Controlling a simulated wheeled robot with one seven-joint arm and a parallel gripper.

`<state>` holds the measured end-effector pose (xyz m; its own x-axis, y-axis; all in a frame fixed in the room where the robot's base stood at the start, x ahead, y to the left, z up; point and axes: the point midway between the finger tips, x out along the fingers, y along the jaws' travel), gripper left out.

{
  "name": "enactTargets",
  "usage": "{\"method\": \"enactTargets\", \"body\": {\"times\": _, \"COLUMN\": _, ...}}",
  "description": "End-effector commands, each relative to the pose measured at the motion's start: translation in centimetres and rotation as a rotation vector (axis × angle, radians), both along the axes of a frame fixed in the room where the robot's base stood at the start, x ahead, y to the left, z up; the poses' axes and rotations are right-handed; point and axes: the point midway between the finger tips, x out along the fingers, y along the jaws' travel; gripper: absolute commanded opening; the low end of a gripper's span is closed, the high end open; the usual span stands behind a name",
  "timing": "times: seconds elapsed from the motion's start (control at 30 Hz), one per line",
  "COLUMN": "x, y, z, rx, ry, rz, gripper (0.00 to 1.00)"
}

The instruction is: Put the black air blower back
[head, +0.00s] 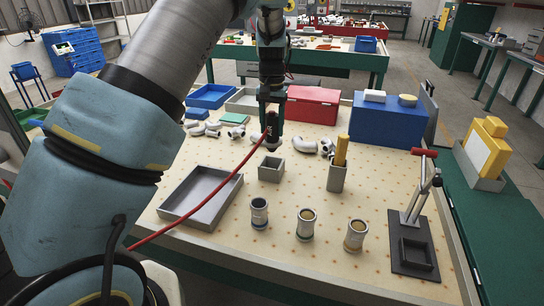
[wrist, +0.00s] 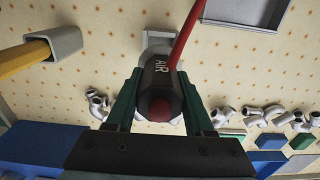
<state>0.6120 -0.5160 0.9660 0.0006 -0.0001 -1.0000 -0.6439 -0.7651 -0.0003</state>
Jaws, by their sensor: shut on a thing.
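My gripper (head: 271,142) is shut on the black air blower (head: 271,124), which has a red end and a red hose (head: 205,204) trailing down to the left. In the wrist view the blower (wrist: 159,78), marked "AIR", sits between the two green fingers of my gripper (wrist: 158,104). A small square grey holder (head: 271,171) stands on the dotted table below and a little in front of the blower in the head view. A grey block-like piece (wrist: 157,40) shows partly hidden behind the blower in the wrist view.
A shallow grey tray (head: 205,222) lies left of the holder. Three cups (head: 306,225) stand in front, beside a black stand (head: 413,245). White pipe castings (head: 305,145) and a blue box (head: 388,122) are behind.

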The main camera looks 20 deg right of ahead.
Motion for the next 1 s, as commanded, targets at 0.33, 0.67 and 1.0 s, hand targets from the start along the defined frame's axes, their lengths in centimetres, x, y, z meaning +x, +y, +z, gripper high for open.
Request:
{"method": "enactTargets", "body": {"times": 0.33, "x": -0.1, "y": 0.1, "z": -4.2, "rx": 0.003, "ry": 0.002, "rz": 0.000, "gripper": 0.00}}
{"method": "enactTargets", "body": {"times": 0.67, "x": 0.0, "y": 0.0, "z": -7.1, "rx": -0.001, "ry": 0.001, "rz": 0.001, "gripper": 0.00}}
{"method": "enactTargets", "body": {"times": 1.0, "x": 0.0, "y": 0.0, "z": -7.4, "rx": 0.000, "ry": 0.001, "rz": 0.000, "gripper": 0.62}}
